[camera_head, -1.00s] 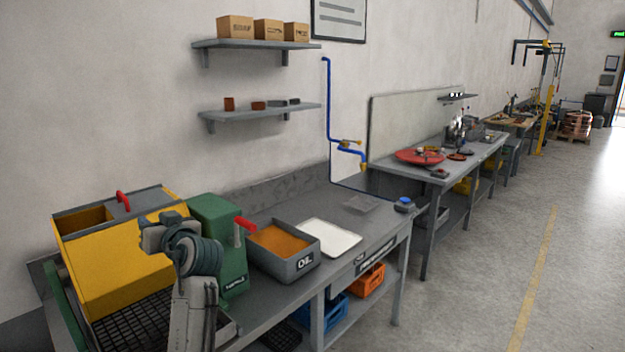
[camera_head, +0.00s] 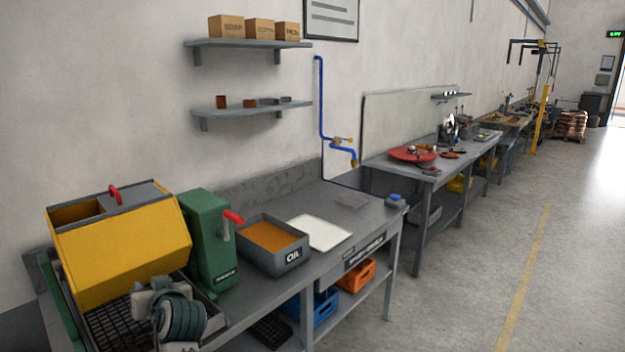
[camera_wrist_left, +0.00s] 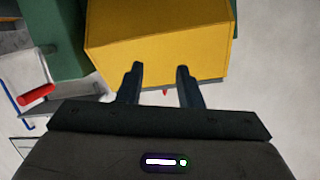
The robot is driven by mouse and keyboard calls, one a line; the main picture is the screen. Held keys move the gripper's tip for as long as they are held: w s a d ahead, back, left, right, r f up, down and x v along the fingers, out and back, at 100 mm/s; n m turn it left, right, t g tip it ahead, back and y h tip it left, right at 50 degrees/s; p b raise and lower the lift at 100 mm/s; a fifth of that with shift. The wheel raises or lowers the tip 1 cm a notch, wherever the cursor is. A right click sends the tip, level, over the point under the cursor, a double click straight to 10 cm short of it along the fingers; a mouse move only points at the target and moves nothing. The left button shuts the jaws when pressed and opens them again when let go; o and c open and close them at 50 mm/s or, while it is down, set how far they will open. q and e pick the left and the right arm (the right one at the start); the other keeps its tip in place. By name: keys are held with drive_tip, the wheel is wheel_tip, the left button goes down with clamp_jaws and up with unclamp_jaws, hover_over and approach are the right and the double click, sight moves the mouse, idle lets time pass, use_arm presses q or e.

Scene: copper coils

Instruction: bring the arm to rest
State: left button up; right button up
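My left arm (camera_head: 178,318) shows low at the left in the head view, in front of the yellow machine; its fingertips cannot be made out there. In the left wrist view my left gripper (camera_wrist_left: 158,72) has its two dark fingers apart with nothing between them. Beyond the fingers is the yellow housing (camera_wrist_left: 160,38), which is also the yellow machine (camera_head: 125,245) in the head view. The fingers look apart from it, though the exact gap cannot be told. My right gripper is in neither view.
The green press (camera_head: 207,240) with a red handle stands right of the yellow machine. An oil tray (camera_head: 292,257), a white sheet (camera_head: 319,232) and a blue-topped item (camera_head: 395,200) sit along the bench. Open floor (camera_head: 470,290) lies to the right.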

use_arm(q)
drive_tip(key=s+d+f+m+g+h, duration=0.25)
drive_tip(key=s+f+h, duration=0.25)
drive_tip(key=s+f, duration=1.25)
drive_tip(key=s+d+f+m+g+h, duration=0.2)
drive_tip(key=s+d+f, duration=0.15)
drive_tip(key=s, duration=0.75)
drive_tip(key=s+d+f+m+g+h, duration=0.2)
drive_tip(key=s+f+g+h, duration=0.15)
drive_tip(key=s, duration=0.75)
drive_tip(key=a+f+b, duration=0.1)
drive_tip(key=a+f, duration=0.2)
drive_tip(key=f, duration=3)
drive_tip(key=s+a+f+g+b, duration=0.1)
drive_tip(key=s+f, duration=1.7)
drive_tip(key=f, duration=0.1)
drive_tip(key=shift+a+g+y, duration=0.15)
drive_tip(key=shift+g+y, duration=0.2)
drive_tip(key=shift+g, duration=0.05)
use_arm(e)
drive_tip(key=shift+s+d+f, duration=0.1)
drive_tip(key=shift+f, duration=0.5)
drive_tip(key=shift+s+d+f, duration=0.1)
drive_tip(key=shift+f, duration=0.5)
